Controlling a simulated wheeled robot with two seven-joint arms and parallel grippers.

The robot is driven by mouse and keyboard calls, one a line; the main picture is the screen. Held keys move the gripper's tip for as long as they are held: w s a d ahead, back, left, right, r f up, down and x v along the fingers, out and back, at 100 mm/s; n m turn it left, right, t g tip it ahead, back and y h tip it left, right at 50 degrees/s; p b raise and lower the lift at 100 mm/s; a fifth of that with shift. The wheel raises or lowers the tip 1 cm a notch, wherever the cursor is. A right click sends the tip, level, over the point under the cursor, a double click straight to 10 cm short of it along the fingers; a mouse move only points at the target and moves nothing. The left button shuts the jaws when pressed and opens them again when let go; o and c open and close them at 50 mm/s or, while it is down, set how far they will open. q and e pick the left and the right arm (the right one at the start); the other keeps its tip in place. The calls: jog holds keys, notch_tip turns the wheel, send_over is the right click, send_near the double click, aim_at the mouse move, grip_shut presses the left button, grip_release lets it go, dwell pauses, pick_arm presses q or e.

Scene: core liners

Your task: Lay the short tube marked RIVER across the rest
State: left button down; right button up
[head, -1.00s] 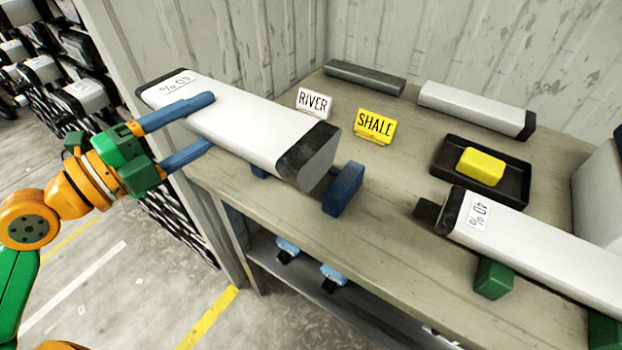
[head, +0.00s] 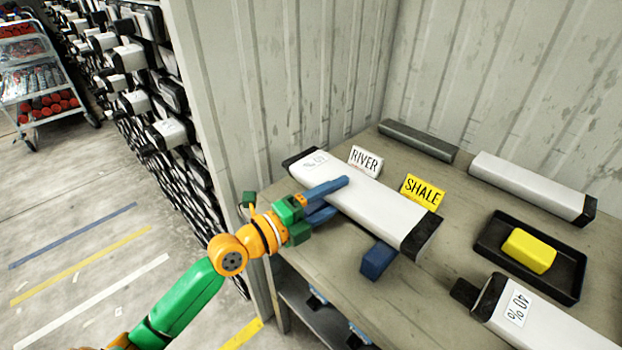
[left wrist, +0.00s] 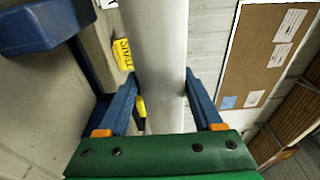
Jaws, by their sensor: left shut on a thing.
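My left gripper (head: 338,197) is shut on a white tube (head: 372,203) with black end caps. A white label on the tube's far left end is too small to read surely. A white RIVER card (head: 365,161) and a yellow SHALE card (head: 422,190) stand just behind the tube. A blue rest block (head: 377,260) shows in front of and below it, near the table's front edge. In the left wrist view the tube (left wrist: 160,55) runs between both fingers, with a blue block (left wrist: 40,28) to its left. Whether tube and block touch is unclear. My right gripper is out of view.
A black tray (head: 484,250) with a yellow block (head: 529,250) stands at right. Another white tube (head: 525,182) and a dark grey bar (head: 418,140) lie at the back. A tube labelled 40 % (head: 550,325) lies at front right. A corrugated wall closes the back.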

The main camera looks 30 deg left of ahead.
pick_arm(q)
jog(key=shift+w+d+f, duration=0.45)
jog(key=shift+w+f, duration=0.1)
jog(key=shift+f, duration=0.25)
jog(key=f, duration=0.1)
jog(key=f+b, duration=0.1)
jog(key=f, duration=0.1)
jog(key=shift+w+d, duration=0.15)
jog(key=shift+d, duration=0.05)
jog(key=shift+f, duration=0.35)
jog(key=shift+f+b, duration=0.15)
jog(key=shift+b, duration=0.2)
jog(key=shift+c, duration=0.2)
grip_release()
jog(key=shift+s, duration=0.2)
